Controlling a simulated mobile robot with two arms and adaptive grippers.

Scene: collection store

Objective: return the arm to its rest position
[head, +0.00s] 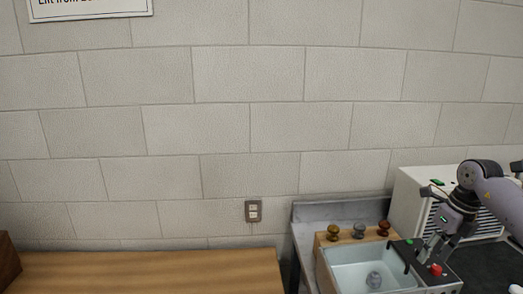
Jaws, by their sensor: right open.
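My right gripper (427,252) shows at the lower right of the head view, on an arm that comes in from the right edge. It points down over a dark panel with a red button (436,269) and a green button. The gripper is open, and I see nothing held between its fingers. Whether the fingertips touch the panel cannot be told. My left gripper is not in view.
A water-filled basin (345,274) sits left of the gripper, with several knobs (359,230) behind it. A white vented box (409,200) stands behind my arm. A wooden tabletop (150,273) at left is mostly clear. A block wall closes the back.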

